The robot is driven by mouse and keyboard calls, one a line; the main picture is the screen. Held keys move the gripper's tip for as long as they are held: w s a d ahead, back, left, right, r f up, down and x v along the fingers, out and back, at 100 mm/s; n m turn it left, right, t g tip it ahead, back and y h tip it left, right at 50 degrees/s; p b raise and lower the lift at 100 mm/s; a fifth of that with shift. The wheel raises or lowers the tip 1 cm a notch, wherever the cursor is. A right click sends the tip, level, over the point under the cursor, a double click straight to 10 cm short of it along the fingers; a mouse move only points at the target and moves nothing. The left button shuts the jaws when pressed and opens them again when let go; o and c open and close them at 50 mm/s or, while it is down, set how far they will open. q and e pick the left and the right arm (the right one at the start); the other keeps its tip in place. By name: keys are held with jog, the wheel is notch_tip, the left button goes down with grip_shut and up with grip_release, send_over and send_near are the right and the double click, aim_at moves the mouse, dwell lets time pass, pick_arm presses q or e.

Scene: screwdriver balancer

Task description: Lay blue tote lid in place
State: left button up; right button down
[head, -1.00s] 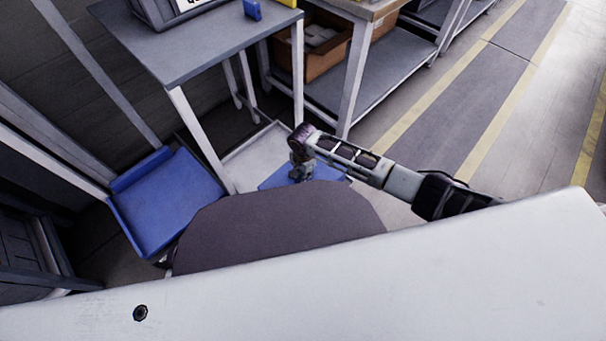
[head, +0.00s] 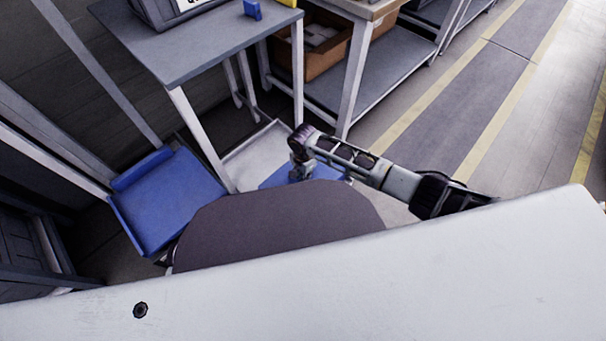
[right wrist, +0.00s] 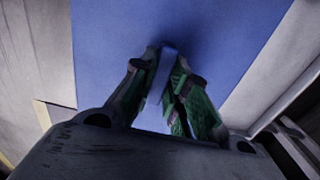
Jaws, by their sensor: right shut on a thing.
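My right gripper (head: 303,174) reaches in from the right in the head view, pointing down at a flat blue lid (head: 272,180). The right wrist view shows the gripper (right wrist: 168,92) shut on a narrow raised blue grip on the lid (right wrist: 215,35). The lid's flat blue face fills the upper middle of that view. In the head view my dark rounded body part hides much of the lid's near side. I cannot tell from these views whether the lid rests on something. My left gripper is not in view.
A blue tray-like piece (head: 170,205) with a raised back edge stands at the left. A grey table (head: 200,50) holds a small blue block (head: 252,9). A pale low shelf (head: 245,150) lies beneath it. A brown bin (head: 325,50) sits behind. Open floor lies right.

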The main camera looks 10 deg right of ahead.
jog(key=c, duration=1.3)
grip_release()
jog(key=shift+r, duration=0.15)
jog(key=shift+r, duration=5.85)
